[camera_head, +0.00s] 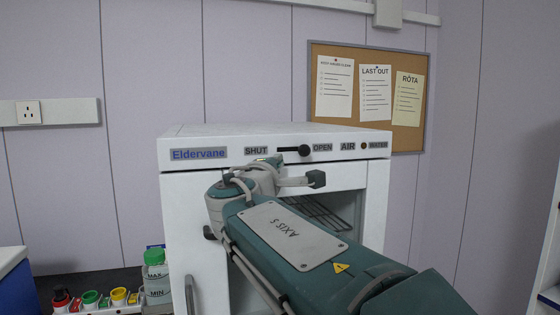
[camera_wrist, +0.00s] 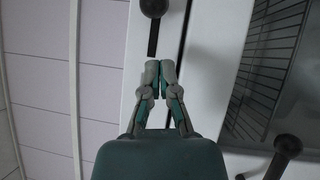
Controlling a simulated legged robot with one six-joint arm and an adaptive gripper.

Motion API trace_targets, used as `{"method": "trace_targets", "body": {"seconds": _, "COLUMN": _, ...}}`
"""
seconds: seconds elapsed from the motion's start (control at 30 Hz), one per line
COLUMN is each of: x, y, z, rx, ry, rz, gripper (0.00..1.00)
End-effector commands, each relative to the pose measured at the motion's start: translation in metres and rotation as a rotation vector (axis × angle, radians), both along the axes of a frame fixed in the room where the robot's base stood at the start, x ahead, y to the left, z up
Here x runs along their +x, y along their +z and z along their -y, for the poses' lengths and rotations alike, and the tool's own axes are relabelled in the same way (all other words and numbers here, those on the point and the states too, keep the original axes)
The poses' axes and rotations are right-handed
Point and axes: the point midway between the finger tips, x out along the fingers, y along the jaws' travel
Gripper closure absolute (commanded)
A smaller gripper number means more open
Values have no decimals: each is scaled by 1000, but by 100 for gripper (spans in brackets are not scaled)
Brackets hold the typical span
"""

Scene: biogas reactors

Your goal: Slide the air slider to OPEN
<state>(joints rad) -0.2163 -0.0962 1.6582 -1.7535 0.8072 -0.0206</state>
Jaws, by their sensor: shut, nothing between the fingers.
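The air slider's black knob (camera_head: 304,150) sits at the right end of its dark slot, beside the OPEN label (camera_head: 322,147). The SHUT label (camera_head: 256,151) is left of the slot. In the wrist view the knob (camera_wrist: 153,8) is at the top edge, with the slot running down from it. My gripper (camera_wrist: 160,66) is shut and empty, its fingertips near the slot's lower end and apart from the knob. In the head view my gripper (camera_head: 272,160) is below the slot's left end, partly hidden by my arm. Whether the fingertips touch the panel cannot be told.
The white Eldervane cabinet (camera_head: 177,210) has a wire rack (camera_head: 320,212) inside. A dark knob on a stalk (camera_wrist: 287,146) shows at lower right in the wrist view. Coloured bottles (camera_head: 90,298) and a green-capped container (camera_head: 155,272) stand at left.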

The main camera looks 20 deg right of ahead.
Motion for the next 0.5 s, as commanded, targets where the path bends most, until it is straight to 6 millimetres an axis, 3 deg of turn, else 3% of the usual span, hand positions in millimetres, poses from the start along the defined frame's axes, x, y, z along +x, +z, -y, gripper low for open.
{"method": "trace_targets", "body": {"seconds": 0.33, "x": -44, "y": -7, "z": -14, "rx": 12, "ry": 3, "rz": 2, "gripper": 100}}
{"method": "trace_targets", "body": {"seconds": 0.5, "x": -68, "y": -11, "z": -39, "rx": 6, "ry": 4, "rz": 1, "gripper": 100}}
